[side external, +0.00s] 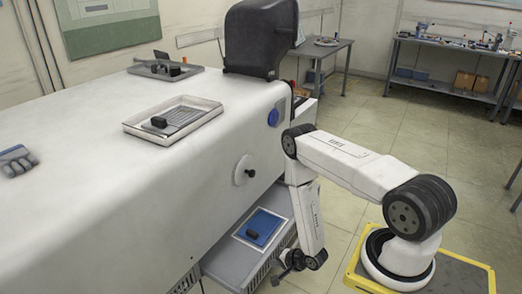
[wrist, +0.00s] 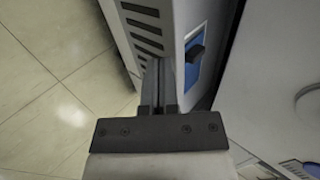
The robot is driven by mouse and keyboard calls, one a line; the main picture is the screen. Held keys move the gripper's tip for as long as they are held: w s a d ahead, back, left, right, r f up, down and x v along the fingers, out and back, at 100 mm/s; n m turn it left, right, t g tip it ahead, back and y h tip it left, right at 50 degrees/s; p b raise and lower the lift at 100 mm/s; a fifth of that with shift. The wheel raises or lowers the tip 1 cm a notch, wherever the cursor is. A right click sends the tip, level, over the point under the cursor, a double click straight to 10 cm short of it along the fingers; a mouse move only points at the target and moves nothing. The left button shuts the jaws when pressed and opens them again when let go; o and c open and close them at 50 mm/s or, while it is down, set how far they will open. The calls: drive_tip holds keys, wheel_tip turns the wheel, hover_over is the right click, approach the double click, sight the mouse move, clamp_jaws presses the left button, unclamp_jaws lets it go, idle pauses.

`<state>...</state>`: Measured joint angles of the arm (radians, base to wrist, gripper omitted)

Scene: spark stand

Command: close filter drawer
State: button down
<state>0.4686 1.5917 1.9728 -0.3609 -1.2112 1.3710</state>
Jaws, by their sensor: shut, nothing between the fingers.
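The filter drawer (side external: 226,262) is pulled out from the lower side of the white machine. A blue filter panel (side external: 268,222) with a black block on it lies in the drawer. In the wrist view the drawer's slotted wall (wrist: 146,30) and the blue panel (wrist: 192,75) show beyond the fingers. My gripper (side external: 277,280) is low beside the drawer's outer front end, shut and empty. In the wrist view my gripper (wrist: 160,68) has its fingers together at the drawer's edge. I cannot tell whether they touch it.
The white machine (side external: 110,185) has a round knob (side external: 243,170) on its side above the drawer. Trays (side external: 172,120) and a grey glove (side external: 16,160) lie on its top. A yellow-edged base plate (side external: 462,270) is at the right. The tiled floor (side external: 345,215) is open in front.

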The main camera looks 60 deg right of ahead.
drive_tip(key=shift+w, duration=0.5)
drive_tip(key=shift+w, duration=0.1)
drive_tip(key=w, duration=1.4)
drive_tip(key=shift+w, duration=0.15)
drive_tip(key=shift+s, duration=0.55)
drive_tip(key=s, duration=0.3)
drive_tip(key=shift+v, duration=4.95)
